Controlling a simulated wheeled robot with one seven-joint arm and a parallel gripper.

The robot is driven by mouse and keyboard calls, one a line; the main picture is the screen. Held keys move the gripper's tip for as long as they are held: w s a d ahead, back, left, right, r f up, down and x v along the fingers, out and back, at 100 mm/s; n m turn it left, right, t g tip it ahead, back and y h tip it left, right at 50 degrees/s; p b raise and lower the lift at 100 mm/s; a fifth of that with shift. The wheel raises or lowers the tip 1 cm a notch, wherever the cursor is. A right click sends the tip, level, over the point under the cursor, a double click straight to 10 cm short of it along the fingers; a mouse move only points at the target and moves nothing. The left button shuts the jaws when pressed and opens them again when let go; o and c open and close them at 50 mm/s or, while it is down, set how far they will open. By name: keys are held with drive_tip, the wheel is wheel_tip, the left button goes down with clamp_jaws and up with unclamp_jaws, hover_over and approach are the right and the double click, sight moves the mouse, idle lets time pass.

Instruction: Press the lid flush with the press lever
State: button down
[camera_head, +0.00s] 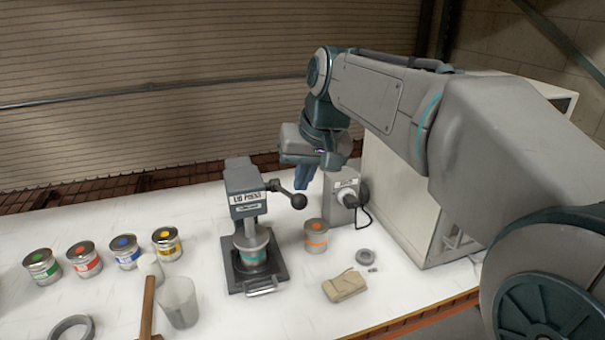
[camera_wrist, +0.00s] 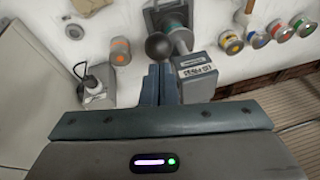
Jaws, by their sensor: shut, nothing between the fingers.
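The lid press (camera_head: 243,182) stands on the white table, its label facing me. Its press lever (camera_head: 280,188) sticks out to the right and ends in a black ball knob (camera_head: 299,201). A can with a teal band (camera_head: 252,257) stands on the press base under the ram; whether its lid sits flush cannot be told. My gripper (camera_head: 302,184) is shut and empty, pointing down just above and behind the knob. In the wrist view the gripper fingers (camera_wrist: 161,72) are close to the knob (camera_wrist: 158,46); contact cannot be told.
An orange-marked can (camera_head: 316,236) and a grey box with a cable (camera_head: 342,197) stand right of the press. A tan cloth pouch (camera_head: 345,286) lies in front. Several colour-marked cans (camera_head: 84,258), a mallet (camera_head: 147,305) and a cup (camera_head: 179,302) are at left.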

drive_tip(key=w+v, duration=0.2)
drive_tip(key=v, duration=1)
drive_tip(key=shift+r, duration=0.5)
drive_tip(key=shift+s+a, duration=0.1)
drive_tip(key=shift+s, duration=0.05)
